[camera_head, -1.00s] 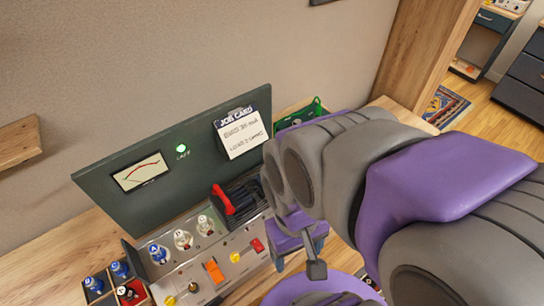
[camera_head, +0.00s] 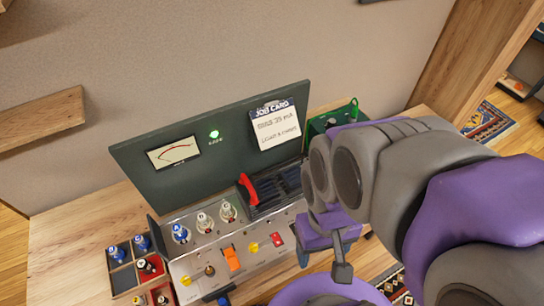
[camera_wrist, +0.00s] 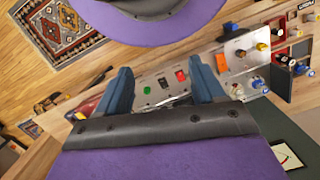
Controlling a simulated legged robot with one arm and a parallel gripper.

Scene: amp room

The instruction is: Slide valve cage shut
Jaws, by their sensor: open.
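The valve cage (camera_head: 285,186) is a black slatted frame with a red handle (camera_head: 248,190) at its left end. It stands on the metal chassis, right of the valves, and my arm hides its right part. A blue valve (camera_head: 180,233) and two whitish valves (camera_head: 204,222) (camera_head: 228,211) stand upright in a row, uncovered by the cage. My gripper (camera_head: 328,255) is in front of and right of the cage, apart from the handle. In the wrist view my gripper (camera_wrist: 163,88) has its two blue fingers wide apart with nothing held between them.
The dark green panel (camera_head: 220,160) with a meter, a lit green lamp and a job card rises behind. Switches and knobs (camera_head: 231,258) line the chassis front. A tray of spare valves (camera_head: 122,255) stands at left. A green box (camera_head: 335,117) is behind my arm.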

